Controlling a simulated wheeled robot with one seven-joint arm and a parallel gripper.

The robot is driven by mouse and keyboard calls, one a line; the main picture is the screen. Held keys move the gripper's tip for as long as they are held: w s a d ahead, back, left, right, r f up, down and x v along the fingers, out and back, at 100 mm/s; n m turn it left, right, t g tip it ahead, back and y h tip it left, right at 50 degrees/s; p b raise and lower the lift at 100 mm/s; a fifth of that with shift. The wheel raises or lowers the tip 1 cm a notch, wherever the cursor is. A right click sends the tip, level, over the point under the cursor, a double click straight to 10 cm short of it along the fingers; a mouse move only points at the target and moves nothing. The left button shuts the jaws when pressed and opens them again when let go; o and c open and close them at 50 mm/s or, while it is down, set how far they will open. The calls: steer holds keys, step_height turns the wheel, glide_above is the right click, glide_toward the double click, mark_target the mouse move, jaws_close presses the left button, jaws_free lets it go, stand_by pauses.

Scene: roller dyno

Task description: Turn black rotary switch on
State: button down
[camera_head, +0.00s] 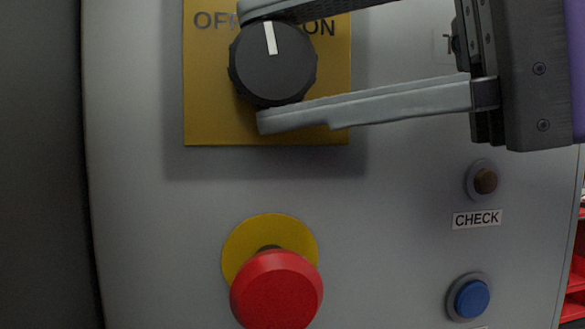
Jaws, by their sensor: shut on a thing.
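The black rotary switch (272,70) sits on a yellow plate (215,118) at the upper middle of the grey panel. Its white pointer mark points almost straight up, tilted slightly left, between the OFF and ON labels. My gripper (258,66) comes in from the right. Its two fingers are shut on the black rotary switch, one along its top edge and one along its bottom edge. The upper finger covers part of the lettering between OFF and ON.
A red mushroom button (276,290) on a yellow disc stands out from the panel below the switch. A small brown button (485,181) above a CHECK label and a blue button (471,298) are at the lower right. The panel (140,220) is bare at the left.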

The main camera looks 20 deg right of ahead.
steer(key=t+y+b, duration=0.1)
steer(key=b, duration=0.3)
steer(key=f+m+t+y+b, duration=0.1)
steer(key=b, duration=0.3)
steer(key=f+y+b, duration=0.1)
steer(key=y+b, duration=0.1)
steer(key=b, duration=0.3)
steer(key=shift+s+a+m+t, duration=0.2)
steer(key=shift+a+m+t, duration=0.15)
steer(key=shift+m+t, duration=0.05)
steer(key=m+t+y+b, duration=0.1)
steer(key=b, duration=0.3)
steer(key=shift+a+r+t+b, duration=0.15)
steer(key=shift+t+b, duration=0.35)
steer(key=shift+b, duration=0.45)
steer(key=shift+r+m+y+b, duration=0.15)
steer(key=shift+m+y+b, duration=0.15)
steer(key=shift+m+y, duration=0.1)
steer(key=c, duration=0.9)
jaws_free()
steer(key=shift+t, duration=0.3)
steer(key=shift+w+r, duration=0.1)
steer(key=shift+w, duration=0.15)
steer(key=shift+s+d, duration=0.25)
steer(key=shift+d, duration=0.2)
steer(key=v, duration=0.6)
steer(key=shift+s+d+f, duration=0.1)
steer(key=shift+s+f, duration=0.15)
steer(key=shift+f, duration=0.15)
